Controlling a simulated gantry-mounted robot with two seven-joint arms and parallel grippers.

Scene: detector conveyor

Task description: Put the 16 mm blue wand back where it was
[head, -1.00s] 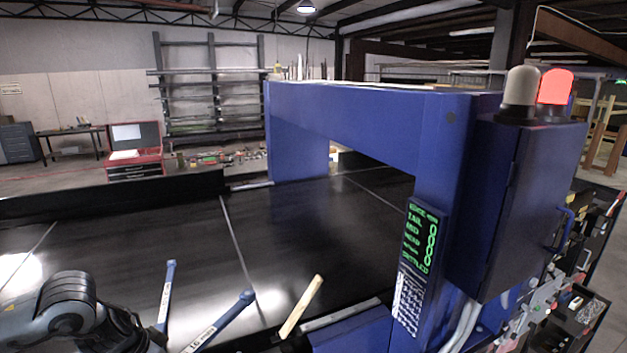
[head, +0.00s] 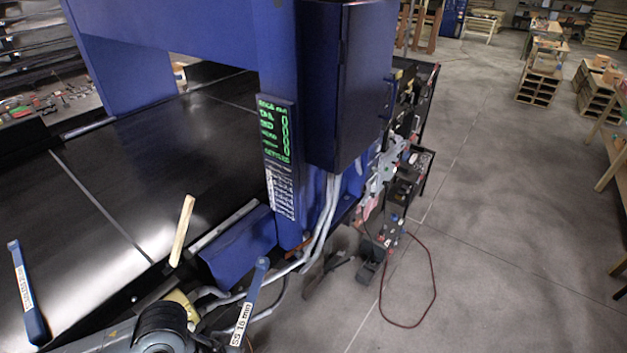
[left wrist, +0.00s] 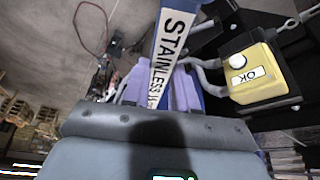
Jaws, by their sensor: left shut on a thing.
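The 16 mm blue wand (head: 250,300) has a rounded blue tip and a white label reading "SS 16 mm". It stands tilted at the lower middle of the head view, in front of the blue detector's foot. In the left wrist view its "STAINLESS" label (left wrist: 170,50) runs up between the purple-grey fingers. My left gripper (left wrist: 158,88) is shut on this wand. In the head view the fingers cannot be made out. A second blue wand (head: 27,290) with a white label is at the far left, over the belt. A pale yellow wand (head: 182,230) is between them. My right gripper is out of view.
The blue detector arch (head: 285,60) with its green-lit panel (head: 275,135) stands over the black belt (head: 130,190). A yellow box with an OK button (left wrist: 258,80) is close right of the held wand. Grey conduits and a cluttered rack (head: 405,170) lie beyond; the floor at right is open.

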